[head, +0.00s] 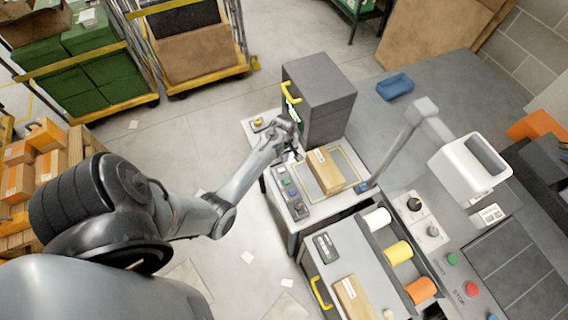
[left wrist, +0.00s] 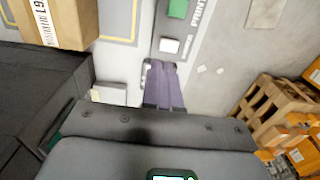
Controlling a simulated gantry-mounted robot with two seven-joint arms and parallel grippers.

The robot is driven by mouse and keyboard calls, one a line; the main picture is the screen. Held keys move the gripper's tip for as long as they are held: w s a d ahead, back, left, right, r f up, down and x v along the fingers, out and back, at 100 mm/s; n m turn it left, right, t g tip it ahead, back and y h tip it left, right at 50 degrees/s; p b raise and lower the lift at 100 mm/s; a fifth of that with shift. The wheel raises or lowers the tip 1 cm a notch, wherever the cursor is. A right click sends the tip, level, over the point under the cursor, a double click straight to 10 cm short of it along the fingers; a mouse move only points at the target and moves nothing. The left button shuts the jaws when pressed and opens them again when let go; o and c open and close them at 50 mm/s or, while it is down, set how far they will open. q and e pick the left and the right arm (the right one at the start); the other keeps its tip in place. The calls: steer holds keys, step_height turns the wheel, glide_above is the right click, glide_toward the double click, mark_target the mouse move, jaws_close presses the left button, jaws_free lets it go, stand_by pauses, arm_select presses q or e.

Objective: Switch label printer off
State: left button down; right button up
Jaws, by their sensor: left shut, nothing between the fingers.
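A control panel (head: 291,190) with a row of coloured buttons runs along the left edge of a grey station. In the left wrist view the panel (left wrist: 190,45) shows partly readable lettering like "PRINT", a green button (left wrist: 178,8) and a white button (left wrist: 170,46). A dark grey cabinet (head: 325,90) with a yellow handle stands behind it; I cannot tell which part is the label printer. My left gripper (head: 293,152) is shut and empty, close to the panel's far end. Its fingers (left wrist: 161,72) point at the panel near the white button; contact is unclear. My right gripper is not in view.
A cardboard parcel (head: 325,170) lies on the station beside the panel. A yellow knob (head: 258,121) sits left of the cabinet. A lamp-like arm (head: 400,140) and a tray of rolls (head: 398,252) are to the right. Loaded carts stand at the back left.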

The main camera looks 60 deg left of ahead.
mark_target(284, 168)
arm_select(q)
steer(key=shift+f, duration=3.2)
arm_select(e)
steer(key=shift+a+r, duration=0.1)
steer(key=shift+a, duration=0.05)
arm_select(q)
steer(key=shift+w+d+f+b, duration=0.2)
steer(key=shift+w+f+b, duration=0.1)
steer(key=shift+b, duration=0.15)
steer(key=shift+s+a+r, duration=0.1)
steer(key=shift+s+a, duration=0.05)
steer(key=shift+s, duration=0.05)
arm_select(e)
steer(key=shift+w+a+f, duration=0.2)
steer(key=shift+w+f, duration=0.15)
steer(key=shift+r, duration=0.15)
arm_select(q)
steer(key=shift+s+r+p, duration=0.1)
steer(key=shift+s+p, duration=0.05)
steer(key=shift+p, duration=0.2)
steer(key=shift+s+r+p, duration=0.2)
steer(key=shift+s+p, duration=0.4)
steer(key=shift+p, duration=0.1)
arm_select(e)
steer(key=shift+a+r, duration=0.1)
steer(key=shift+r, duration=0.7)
